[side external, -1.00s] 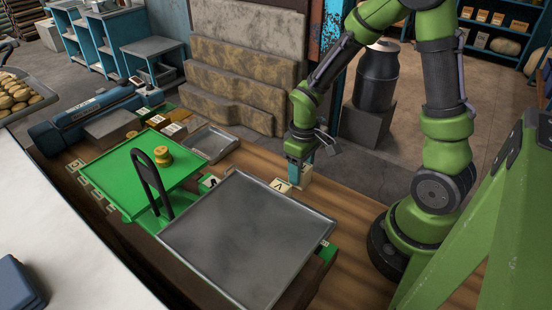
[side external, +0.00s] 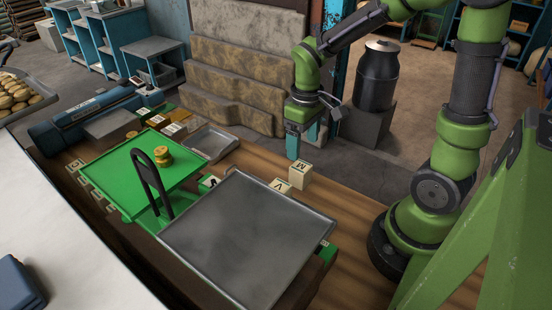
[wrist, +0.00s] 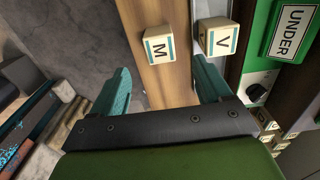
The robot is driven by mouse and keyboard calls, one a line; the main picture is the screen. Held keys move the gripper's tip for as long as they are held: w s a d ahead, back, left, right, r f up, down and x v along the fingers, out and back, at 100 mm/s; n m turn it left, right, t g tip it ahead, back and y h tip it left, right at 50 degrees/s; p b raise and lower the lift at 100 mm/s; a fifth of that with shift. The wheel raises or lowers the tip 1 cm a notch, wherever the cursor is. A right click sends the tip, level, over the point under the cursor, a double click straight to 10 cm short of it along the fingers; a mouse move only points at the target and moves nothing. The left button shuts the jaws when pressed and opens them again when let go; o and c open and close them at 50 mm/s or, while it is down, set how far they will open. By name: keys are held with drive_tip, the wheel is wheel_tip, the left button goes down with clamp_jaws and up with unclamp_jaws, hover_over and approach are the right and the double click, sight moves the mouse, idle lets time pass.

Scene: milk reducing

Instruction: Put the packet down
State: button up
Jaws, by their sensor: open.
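A cream packet marked M (side external: 300,176) stands on the wooden bench, behind and to the right of the large grey metal pan. A second cream packet marked V (side external: 279,188) stands close to its left. Both also show in the wrist view, the M packet (wrist: 159,48) and the V packet (wrist: 217,37). My gripper (side external: 305,143) is above and behind the M packet, clear of it. In the wrist view its teal fingers (wrist: 163,82) are wide apart with nothing between them.
An "UNDER" sign (wrist: 290,30) shows in the wrist view. Bare bench lies right of the packets.

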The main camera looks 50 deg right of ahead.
drive_tip(key=s+a+r+m+t+y, duration=0.1)
drive_tip(key=s+a+r+m+t, duration=0.1)
drive_tip(key=r, duration=0.4)
drive_tip(key=s+a+r+m+t+y, duration=0.1)
drive_tip(key=s+a+r+m+t, duration=0.1)
drive_tip(key=s+a+r+t, duration=0.2)
wheel_tip(320, 180, up, 3)
drive_tip(key=shift+s+a+r+t, duration=0.1)
drive_tip(key=shift+s+a+t, duration=0.05)
drive_tip(key=shift+a+t, duration=0.45)
drive_tip(key=shift+o, duration=0.2)
